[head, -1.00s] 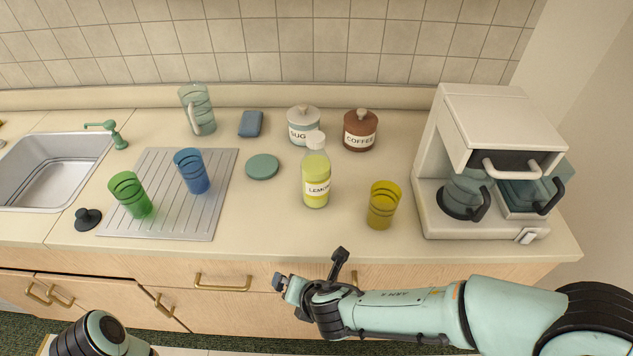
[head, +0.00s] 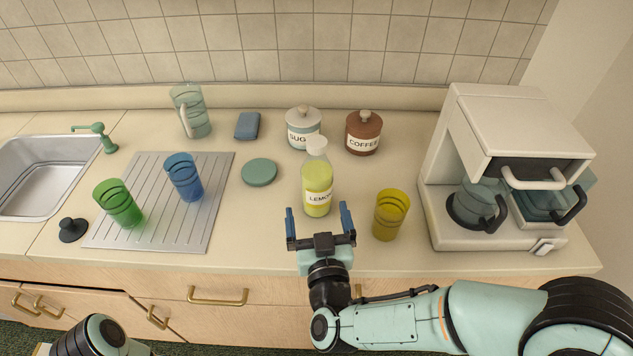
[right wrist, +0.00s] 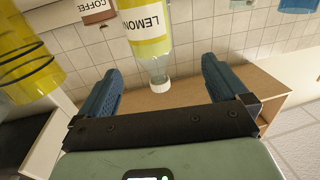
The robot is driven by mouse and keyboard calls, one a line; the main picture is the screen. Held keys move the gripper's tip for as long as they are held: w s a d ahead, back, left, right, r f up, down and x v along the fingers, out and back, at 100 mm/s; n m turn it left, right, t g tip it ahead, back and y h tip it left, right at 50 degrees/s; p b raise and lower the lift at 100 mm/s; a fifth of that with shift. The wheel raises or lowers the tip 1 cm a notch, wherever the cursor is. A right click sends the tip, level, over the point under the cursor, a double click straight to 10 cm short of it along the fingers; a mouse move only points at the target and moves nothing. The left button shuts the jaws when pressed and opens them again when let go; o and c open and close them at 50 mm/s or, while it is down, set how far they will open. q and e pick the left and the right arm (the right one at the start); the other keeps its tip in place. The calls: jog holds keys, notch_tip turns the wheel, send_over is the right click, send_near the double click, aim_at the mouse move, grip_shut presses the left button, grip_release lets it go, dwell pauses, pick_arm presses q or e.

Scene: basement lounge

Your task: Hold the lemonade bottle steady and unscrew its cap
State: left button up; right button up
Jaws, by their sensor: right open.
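The lemonade bottle (head: 318,190) stands upright on the counter, with yellow-green liquid, a white label and a pale cap (head: 316,146) on top. My right gripper (head: 319,222) is open and empty, just in front of the bottle with its fingers pointing towards it. In the right wrist view the bottle (right wrist: 148,38) appears upside down beyond and between the open fingers, its white cap (right wrist: 160,85) at the lower end. The fingers do not touch it. Only a part of my left arm shows at the lower left of the head view; the left gripper is out of view.
A yellow cup (head: 391,215) stands close to the right of the bottle. The sugar jar (head: 303,128) and coffee jar (head: 363,133) are behind. A green coaster (head: 259,172) lies left. A coffee machine (head: 480,245) stands right. A rack (head: 150,232) holds a green cup (head: 118,204) and blue cup (head: 184,178).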

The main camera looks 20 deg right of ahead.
aim_at(319, 187)
jog(key=shift+m+h, duration=0.4)
jog(key=shift+h, duration=0.1)
jog(key=w, duration=0.2)
jog(key=w+d, duration=0.1)
jog(key=w, duration=0.1)
jog(key=w+d, duration=0.1)
jog(key=w, duration=0.2)
jog(key=shift+d+p, duration=0.15)
jog(key=shift+p, duration=0.2)
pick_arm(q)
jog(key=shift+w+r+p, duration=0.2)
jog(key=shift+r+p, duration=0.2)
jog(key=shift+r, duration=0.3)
pick_arm(e)
jog(key=w, duration=0.4)
jog(key=w+d, duration=0.1)
jog(key=w, duration=0.1)
jog(key=shift+f, duration=0.2)
jog(key=shift+c, duration=0.3)
jog(key=shift+r, duration=0.1)
jog(key=c, duration=1.5)
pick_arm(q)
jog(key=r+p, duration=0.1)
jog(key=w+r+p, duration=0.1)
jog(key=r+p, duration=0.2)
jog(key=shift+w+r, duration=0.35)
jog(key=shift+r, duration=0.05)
pick_arm(e)
notch_tip(319, 187, up, 20)
jog(key=shift+a+f, duration=0.1)
